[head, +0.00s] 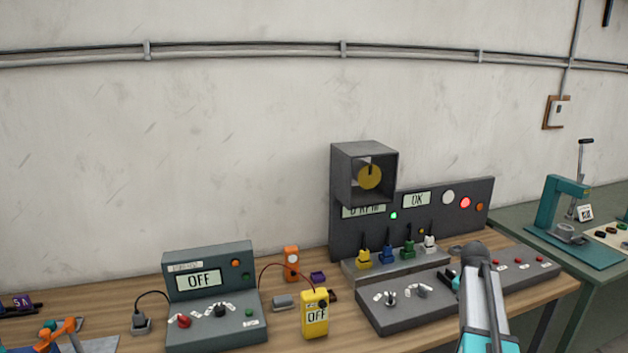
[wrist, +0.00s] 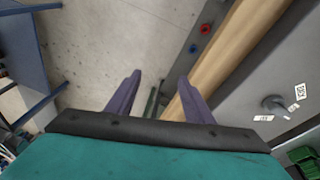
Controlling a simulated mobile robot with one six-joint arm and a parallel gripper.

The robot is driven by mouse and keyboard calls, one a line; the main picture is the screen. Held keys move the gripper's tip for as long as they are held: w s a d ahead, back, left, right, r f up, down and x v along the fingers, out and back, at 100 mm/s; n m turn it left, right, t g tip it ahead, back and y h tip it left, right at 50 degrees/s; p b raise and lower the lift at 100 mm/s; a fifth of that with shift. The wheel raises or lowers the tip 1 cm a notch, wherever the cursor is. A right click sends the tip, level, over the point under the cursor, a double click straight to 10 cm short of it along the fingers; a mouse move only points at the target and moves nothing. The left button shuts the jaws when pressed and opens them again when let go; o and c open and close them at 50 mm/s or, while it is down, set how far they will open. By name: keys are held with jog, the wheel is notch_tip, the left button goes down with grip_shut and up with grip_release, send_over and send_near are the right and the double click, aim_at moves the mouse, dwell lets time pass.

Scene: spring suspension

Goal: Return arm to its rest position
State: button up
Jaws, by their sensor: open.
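My gripper (wrist: 156,95) shows in the wrist view with its two purple fingers spread apart and nothing between them. Beyond the fingers are the grey floor and the edge of a wooden bench. In the head view my arm, teal and white with a dark grey joint, rises at the lower right in front of the grey control console (head: 395,312). The fingers are not visible in the head view. The arm hides part of the console.
The wooden bench (head: 285,335) carries a grey unit reading OFF (head: 210,300), a yellow meter (head: 315,314) and a dark panel reading OK (head: 460,205). A green table (head: 600,285) with a teal press (head: 560,210) stands at the right. Open floor (wrist: 95,40) shows in the wrist view.

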jog(key=s+a+f+n+g+y, duration=0.1)
jog(key=s+a+f+n, duration=0.35)
jog(key=a+f, duration=0.75)
jog(key=s+a+f+n+g+y, duration=0.1)
jog(key=s+a+f+n, duration=0.1)
jog(key=s+a+f, duration=0.85)
jog(key=s+a+f+n+g, duration=0.2)
jog(key=s+a+f+n, duration=0.1)
jog(key=s+a+f, duration=0.55)
jog(key=s+a+f+n+g, duration=0.1)
jog(key=s+a+f+n, duration=0.3)
jog(key=s+f, duration=0.7)
notch_tip(320, 180, down, 7)
jog(key=s+a+b, duration=0.1)
jog(key=s+b, duration=0.1)
jog(key=b, duration=0.8)
jog(key=shift+s+a+r+m+g+y, duration=0.15)
jog(key=shift+s+m+g+y, duration=0.2)
jog(key=shift+m+y, duration=0.1)
